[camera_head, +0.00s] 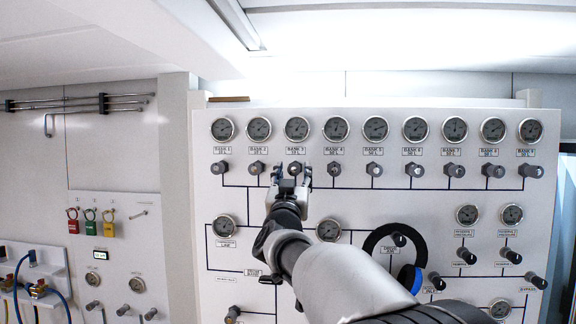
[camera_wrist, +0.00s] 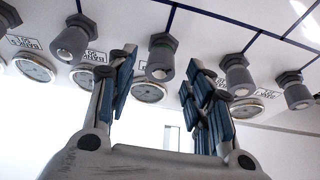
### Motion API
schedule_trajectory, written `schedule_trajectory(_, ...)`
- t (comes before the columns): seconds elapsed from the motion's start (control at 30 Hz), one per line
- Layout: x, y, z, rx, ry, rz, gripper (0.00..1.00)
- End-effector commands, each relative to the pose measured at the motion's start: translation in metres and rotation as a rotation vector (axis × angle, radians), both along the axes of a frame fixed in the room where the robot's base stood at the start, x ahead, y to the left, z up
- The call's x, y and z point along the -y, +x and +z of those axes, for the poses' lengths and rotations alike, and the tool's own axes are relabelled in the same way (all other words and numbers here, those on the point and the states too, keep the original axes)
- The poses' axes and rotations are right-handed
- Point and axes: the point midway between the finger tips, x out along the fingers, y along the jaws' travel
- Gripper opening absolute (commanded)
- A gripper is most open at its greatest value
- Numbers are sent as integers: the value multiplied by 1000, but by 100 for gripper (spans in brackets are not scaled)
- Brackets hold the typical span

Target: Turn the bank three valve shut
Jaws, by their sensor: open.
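The bank three valve is a grey knob (camera_head: 295,168) below the third gauge (camera_head: 297,128) in the top row of the white panel. My gripper (camera_head: 292,170) is in front of it, with one fingertip to each side of the knob in the head view. In the wrist view, which shows the panel upside down, a grey knob (camera_wrist: 160,62) appears between the tips of my open gripper (camera_wrist: 160,78). The fingers appear apart from the knob, and nothing is held. The exact depth between fingertips and knob is hard to tell.
Neighbouring valve knobs stand close on both sides, the bank two knob (camera_head: 257,168) on the left and the bank four knob (camera_head: 334,169) on the right. Below are more gauges, knobs and a black hoop (camera_head: 375,238) hanging on the panel (camera_head: 450,195). Coloured padlocks (camera_head: 90,222) hang at left.

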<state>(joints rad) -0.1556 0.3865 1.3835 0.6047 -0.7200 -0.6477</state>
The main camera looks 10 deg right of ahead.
Motion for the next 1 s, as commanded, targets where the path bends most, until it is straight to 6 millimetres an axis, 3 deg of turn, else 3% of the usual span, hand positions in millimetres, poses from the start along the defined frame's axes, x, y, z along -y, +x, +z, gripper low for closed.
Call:
schedule_trajectory(0.2, 4, 16, 7, 0, 0, 0, 47)
schedule_trajectory(0.5, 5, 18, 7, -1, 0, 1, 47)
schedule_trajectory(1.0, 5, 18, 7, 0, 0, 0, 14)
